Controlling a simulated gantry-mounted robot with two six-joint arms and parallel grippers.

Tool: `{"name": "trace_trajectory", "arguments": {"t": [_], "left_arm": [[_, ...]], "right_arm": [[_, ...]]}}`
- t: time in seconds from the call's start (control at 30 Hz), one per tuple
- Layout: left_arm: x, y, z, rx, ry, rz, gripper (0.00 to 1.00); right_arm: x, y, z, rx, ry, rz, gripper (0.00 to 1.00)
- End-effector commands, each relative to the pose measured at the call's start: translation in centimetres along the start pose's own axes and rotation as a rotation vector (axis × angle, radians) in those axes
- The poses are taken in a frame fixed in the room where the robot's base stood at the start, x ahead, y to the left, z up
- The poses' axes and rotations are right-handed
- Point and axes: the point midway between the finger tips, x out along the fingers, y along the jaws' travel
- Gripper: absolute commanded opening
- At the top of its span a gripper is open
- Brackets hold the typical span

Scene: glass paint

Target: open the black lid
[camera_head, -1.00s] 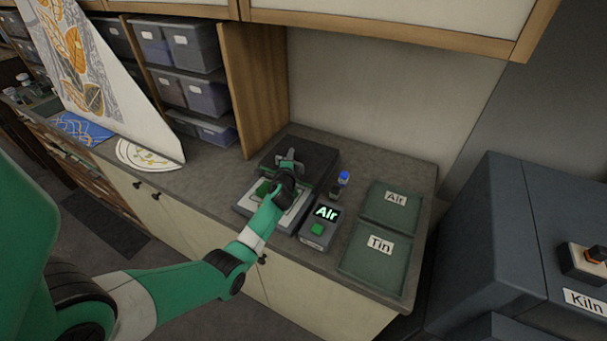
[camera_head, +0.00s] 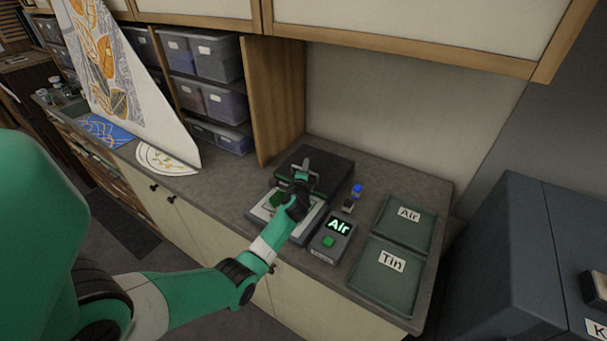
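The black lid (camera_head: 335,168) is a dark flat slab at the back of a light-framed device (camera_head: 270,216) on the counter. A green piece (camera_head: 278,200) shows on the device's lighter front part. My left gripper (camera_head: 305,166) is over the device, at the front edge of the lid, and hides part of it. Whether it touches the lid, and whether its fingers are open or shut, is too small to tell. My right gripper is not in view.
A control box (camera_head: 333,238) reading "Air" with a green button stands right of the device. A small blue-topped item (camera_head: 357,189) is behind it. Trays labelled "Air" (camera_head: 424,244) and "Tin" (camera_head: 375,294) lie further right. A shelf side panel (camera_head: 272,100) rises at the back left.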

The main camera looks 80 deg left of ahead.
Motion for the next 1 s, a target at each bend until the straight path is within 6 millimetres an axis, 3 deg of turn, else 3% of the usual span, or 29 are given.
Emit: {"name": "trace_trajectory", "arguments": {"t": [0.3, 0.43, 0.6, 1.0], "left_arm": [[-7.2, -0.3, 0.0, 0.002, 0.004, 0.0, 0.27], [-9.4, -0.2, 0.0, 0.002, 0.003, 0.0, 0.27], [-10.4, -0.1, 0.0, 0.001, 0.002, -0.001, 0.27], [-10.3, -0.1, 0.0, 0.001, 0.001, -0.001, 0.27]], "right_arm": [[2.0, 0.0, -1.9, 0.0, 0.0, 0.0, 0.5], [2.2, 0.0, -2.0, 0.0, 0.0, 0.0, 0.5], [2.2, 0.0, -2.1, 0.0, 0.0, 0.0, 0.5], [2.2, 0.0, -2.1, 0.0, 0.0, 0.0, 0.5]]}}
